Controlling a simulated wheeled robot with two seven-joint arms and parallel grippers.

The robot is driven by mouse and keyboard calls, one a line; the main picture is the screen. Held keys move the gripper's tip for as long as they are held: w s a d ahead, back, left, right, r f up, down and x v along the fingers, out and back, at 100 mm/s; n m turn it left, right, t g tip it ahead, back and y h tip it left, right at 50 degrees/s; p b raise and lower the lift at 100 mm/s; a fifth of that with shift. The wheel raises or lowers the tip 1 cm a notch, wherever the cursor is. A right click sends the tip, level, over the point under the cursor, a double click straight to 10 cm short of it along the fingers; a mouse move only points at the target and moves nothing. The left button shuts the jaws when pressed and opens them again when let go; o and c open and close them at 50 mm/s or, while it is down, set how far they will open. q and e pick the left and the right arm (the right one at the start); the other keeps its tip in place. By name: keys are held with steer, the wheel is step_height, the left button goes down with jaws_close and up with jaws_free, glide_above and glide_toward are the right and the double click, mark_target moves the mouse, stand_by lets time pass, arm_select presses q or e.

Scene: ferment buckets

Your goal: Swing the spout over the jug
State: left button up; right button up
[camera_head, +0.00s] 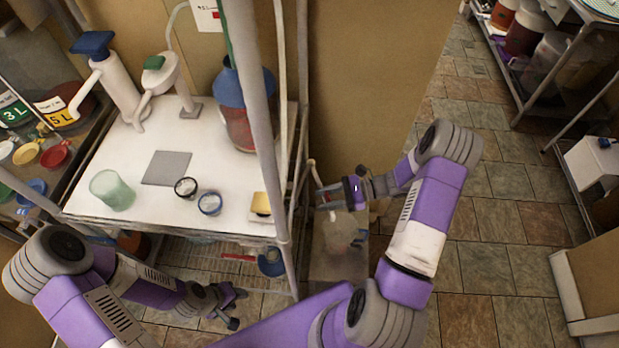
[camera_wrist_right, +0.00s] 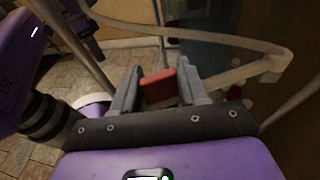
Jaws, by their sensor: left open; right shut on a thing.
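My right gripper (camera_head: 326,196) reaches in beside the right end of the white table. In the right wrist view its fingers (camera_wrist_right: 160,92) are shut on a small red block (camera_wrist_right: 158,86). A pale, curved tube that looks like the spout (camera_wrist_right: 200,34) passes just beyond the fingers, with its bent end to the right. Whether the red block is joined to it I cannot tell. A translucent vessel, perhaps the jug (camera_head: 343,232), stands below my right gripper in the head view, partly hidden. My left gripper (camera_head: 228,306) is open and empty, low in front of the table.
The white table (camera_head: 85,205) carries a greenish cup (camera_head: 112,190), a grey plate (camera_head: 166,168), two small round dishes, two white pump-like dispensers and a blue-topped red jar (camera_head: 238,115). A pale post (camera_head: 255,100) stands at its right.

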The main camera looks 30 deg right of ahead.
steer(key=shift+s+d+f, duration=0.2)
steer(key=shift+s, duration=0.05)
steer(key=shift+d+n+g, duration=0.3)
steer(key=shift+d+g, duration=0.2)
steer(key=shift+d, duration=0.3)
steer(key=shift+d+b, duration=0.15)
steer(key=shift+b, duration=0.2)
steer(key=shift+d+n+g+y+b, duration=0.3)
steer(key=shift+d+g, duration=0.1)
steer(key=shift+d, duration=0.45)
steer(key=shift+r, duration=0.1)
steer(key=o, duration=0.8)
steer(key=shift+d, duration=0.1)
steer(key=shift+o, duration=0.4)
steer(key=shift+w, duration=0.1)
